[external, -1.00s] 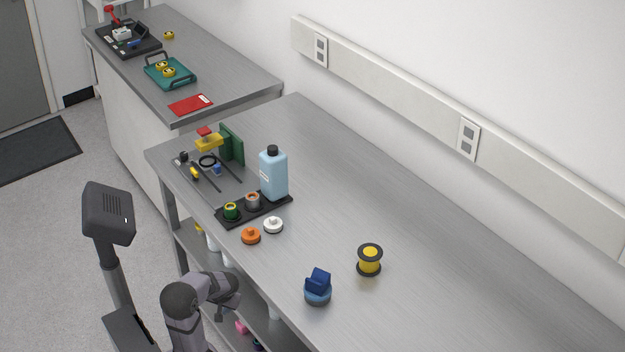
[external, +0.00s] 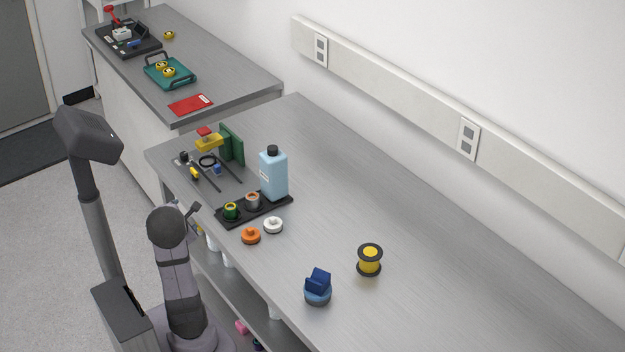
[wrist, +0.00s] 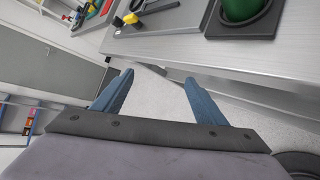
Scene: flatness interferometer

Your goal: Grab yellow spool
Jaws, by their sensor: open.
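The yellow spool (external: 369,260) with black end flanges stands upright on the grey metal bench, toward the right in the external view. It does not show in the wrist view. My gripper (wrist: 146,84) is open and empty in the wrist view, its two blue fingers apart over the floor beside the bench edge. In the external view my gripper (external: 191,211) is small and partly hidden behind my arm, at the bench's near left side, well away from the spool.
A blue item (external: 318,288) stands left of the spool. An orange knob (external: 250,236) and a white knob (external: 273,225) lie near a black tray (external: 277,208) with a light blue bottle (external: 273,174). The bench right of the spool is clear.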

